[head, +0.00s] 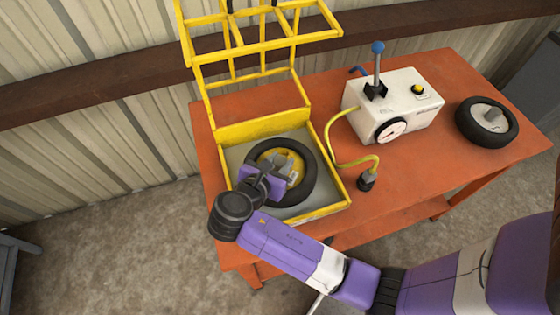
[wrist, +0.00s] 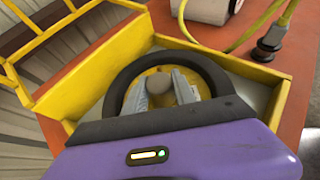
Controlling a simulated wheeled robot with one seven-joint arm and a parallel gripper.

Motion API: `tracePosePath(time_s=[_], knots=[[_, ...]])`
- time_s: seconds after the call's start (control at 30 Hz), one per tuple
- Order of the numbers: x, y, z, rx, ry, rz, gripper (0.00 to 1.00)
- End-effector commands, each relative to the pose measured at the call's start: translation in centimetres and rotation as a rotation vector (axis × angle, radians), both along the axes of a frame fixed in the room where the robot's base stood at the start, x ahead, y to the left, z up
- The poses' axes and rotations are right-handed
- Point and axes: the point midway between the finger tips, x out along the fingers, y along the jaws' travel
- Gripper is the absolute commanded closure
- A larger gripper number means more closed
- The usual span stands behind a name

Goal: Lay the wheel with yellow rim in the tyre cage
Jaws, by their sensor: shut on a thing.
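The wheel with yellow rim (head: 312,170) is inside the tyre cage, over its grey floor; whether it touches the floor I cannot tell. The tyre cage (head: 336,211) is a yellow frame with low walls, and its barred lid stands open at the back. My gripper (head: 282,172) reaches in from the front left and is shut on the grey hub at the wheel's middle. In the wrist view both fingers (wrist: 174,88) close around the hub, with the black tyre (wrist: 117,87) around them. My gripper hides part of the rim and tyre.
The orange table (head: 420,157) carries a white inflator box (head: 405,103) with a blue-knobbed lever and gauge. Its yellow hose (head: 333,143) ends in a dark fitting (head: 366,182) right of the cage. Another wheel with a grey rim (head: 487,122) lies at the far right.

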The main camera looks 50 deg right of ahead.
Motion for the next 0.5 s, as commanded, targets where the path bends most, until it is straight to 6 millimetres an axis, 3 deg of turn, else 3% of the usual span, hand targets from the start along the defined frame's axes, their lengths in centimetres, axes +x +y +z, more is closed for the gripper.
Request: tracePosePath(time_s=[0.37, 0.4, 0.5], knots=[[0.08, -0.03, -0.07, -0.002, -0.003, 0.001, 1.0], [0.01, 0.01, -0.26, 0.0, 0.0, 0.001, 0.6], [0.01, 0.0, -0.25, 0.0, 0.0, 0.0, 0.46]])
